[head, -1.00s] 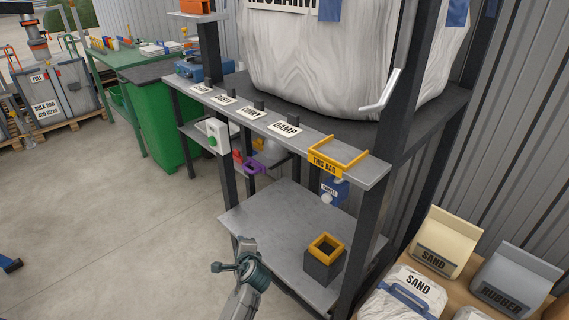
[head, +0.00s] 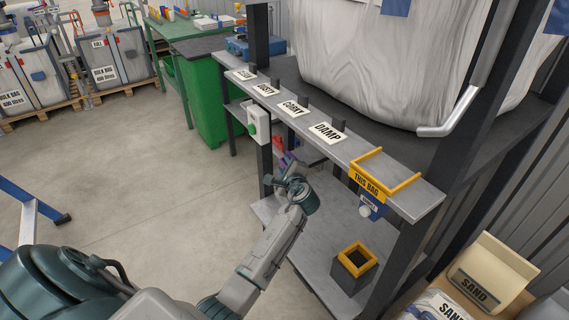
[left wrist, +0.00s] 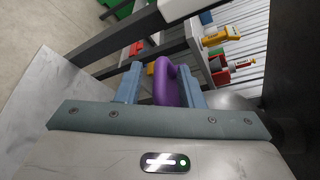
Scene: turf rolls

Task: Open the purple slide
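The purple slide's looped handle (left wrist: 170,85) shows in the left wrist view, between the two blue-grey fingers of my left gripper (left wrist: 160,85). The handle lies nearer the right finger, and a gap shows on its left side, so the gripper looks open around it. In the head view my left gripper (head: 290,172) reaches in under the grey shelf rail, and a small bit of purple (head: 286,160) shows just beyond it. The gripper and arm hide most of the slide there. My right gripper is in neither view.
Above is the grey rail (head: 408,199) with label cards and a yellow "THIS BAG" bracket (head: 368,183). A large white bag (head: 385,85) hangs behind it. A dark box with a yellow rim (head: 356,260) stands on the lower shelf.

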